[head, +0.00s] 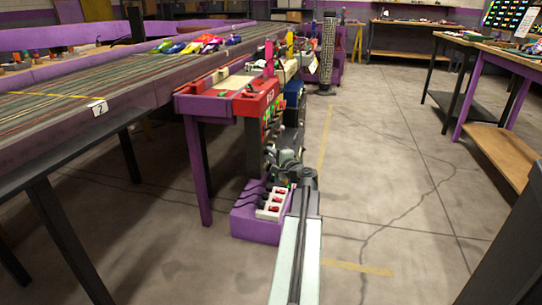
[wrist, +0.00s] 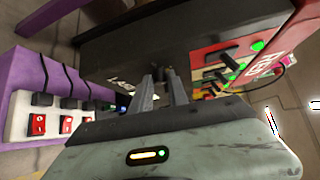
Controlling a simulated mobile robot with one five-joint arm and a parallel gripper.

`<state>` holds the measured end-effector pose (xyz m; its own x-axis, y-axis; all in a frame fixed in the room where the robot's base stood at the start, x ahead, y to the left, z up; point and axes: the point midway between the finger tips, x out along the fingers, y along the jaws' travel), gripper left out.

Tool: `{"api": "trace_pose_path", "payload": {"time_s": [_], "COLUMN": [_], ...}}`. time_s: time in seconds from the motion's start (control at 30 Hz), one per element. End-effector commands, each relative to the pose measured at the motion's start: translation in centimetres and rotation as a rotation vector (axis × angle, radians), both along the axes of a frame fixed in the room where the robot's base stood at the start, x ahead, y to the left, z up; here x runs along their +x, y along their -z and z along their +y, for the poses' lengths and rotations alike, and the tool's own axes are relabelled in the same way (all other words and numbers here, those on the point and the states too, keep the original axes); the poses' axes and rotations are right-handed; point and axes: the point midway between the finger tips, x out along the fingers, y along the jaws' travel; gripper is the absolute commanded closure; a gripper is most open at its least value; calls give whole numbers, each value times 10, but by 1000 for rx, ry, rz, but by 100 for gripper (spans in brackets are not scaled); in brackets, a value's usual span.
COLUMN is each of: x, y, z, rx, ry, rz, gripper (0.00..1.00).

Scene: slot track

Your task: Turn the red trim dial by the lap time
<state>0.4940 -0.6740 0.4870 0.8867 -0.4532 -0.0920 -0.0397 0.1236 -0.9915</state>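In the wrist view a black box face (wrist: 110,55) carries white lettering that seems to start with "LAP". My gripper (wrist: 158,76) points at this face with its two grey fingers apart. A small dark shape shows between the fingertips; I cannot tell whether it is the dial, and no red dial is clearly seen. Beside the box, on the right of the wrist view, is a red panel (wrist: 285,55) lettered "RED" with black levers and green lights. In the head view the red station (head: 228,105) is at the table end, and my arm hides the fingertips.
A purple box (head: 257,230) with a white strip of red switches (head: 270,205) sits low beside my arm; the white strip (wrist: 18,122) also shows in the wrist view. The slot track table (head: 60,105) is on the left. Open floor lies right, with benches beyond.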

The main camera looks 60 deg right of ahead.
Motion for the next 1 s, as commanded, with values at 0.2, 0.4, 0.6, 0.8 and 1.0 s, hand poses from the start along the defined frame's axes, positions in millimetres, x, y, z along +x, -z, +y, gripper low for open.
{"api": "trace_pose_path", "payload": {"time_s": [0.2,0.4,0.6,0.8,1.0], "x": [0,-2,-23,-58,-70], "y": [0,0,-3,-7,-7], "z": [0,1,13,31,36], "rx": [1,1,1,0,0], "ry": [0,1,2,2,0], "rz": [0,0,0,0,0], "gripper": [60,60,60,60,60]}}
